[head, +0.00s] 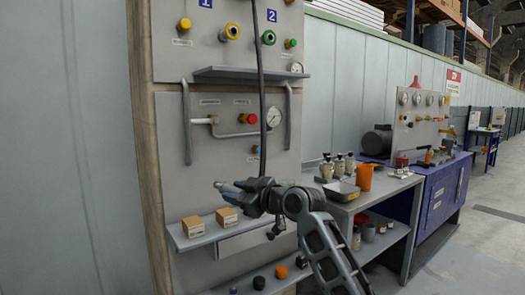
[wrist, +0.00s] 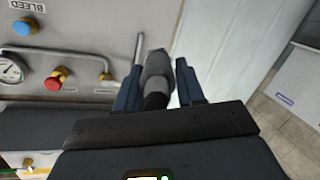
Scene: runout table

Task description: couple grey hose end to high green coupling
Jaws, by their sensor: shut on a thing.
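My gripper (head: 232,187) is shut on the grey hose end (wrist: 156,66), which shows between the blue fingers in the wrist view, where my gripper (wrist: 158,88) fills the middle. The black hose (head: 260,80) runs from above the picture down to my gripper in the head view.
A shelf (head: 250,72) juts out below the upper fittings. Upright handle bars, a gauge (head: 273,117) and a red knob (head: 251,119) are on the lower panel. Two small boxes (head: 193,227) stand on a low ledge. A workbench (head: 375,185) is at the right.

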